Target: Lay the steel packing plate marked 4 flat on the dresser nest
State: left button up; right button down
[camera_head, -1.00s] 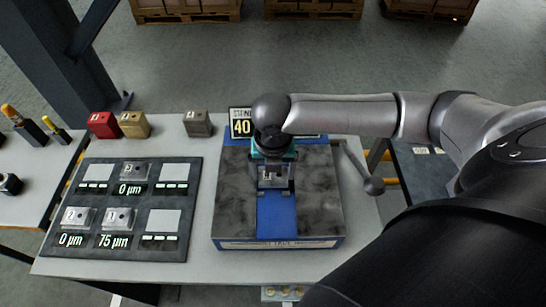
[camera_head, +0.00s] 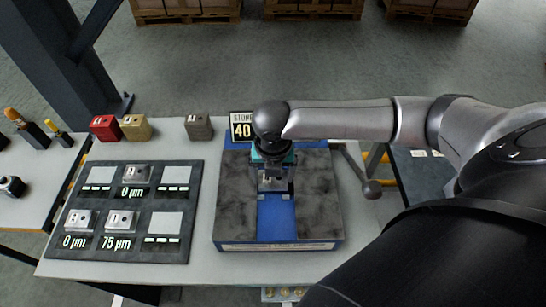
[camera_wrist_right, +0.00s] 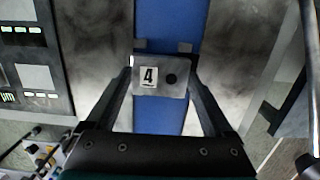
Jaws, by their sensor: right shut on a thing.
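The steel plate marked 4 (camera_wrist_right: 162,88) is a small square with a dark round hole beside its label. My right gripper (camera_wrist_right: 160,78) is shut on it, with one finger at each side. In the head view my right gripper (camera_head: 272,182) points down over the blue strip (camera_head: 276,215) in the middle of the dresser (camera_head: 315,205), a blue base with dark mottled stone tops. Small grey tabs on the strip show just beyond the plate in the wrist view. I cannot tell whether the plate touches the strip. My left gripper is not in view.
A dark board (camera_head: 72,252) at the left holds several plates with micrometre readouts. Red (camera_head: 104,127), tan (camera_head: 136,127) and grey (camera_head: 198,126) blocks stand behind it. A "40" sign (camera_head: 241,127) stands behind the dresser; a ball-ended lever (camera_head: 372,189) is at its right.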

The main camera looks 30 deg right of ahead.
jog(key=shift+f, duration=0.2)
dwell(0.5)
jog(key=shift+f, duration=0.25)
jog(key=shift+c, duration=0.4)
grip_release()
jog(key=shift+o, duration=0.4)
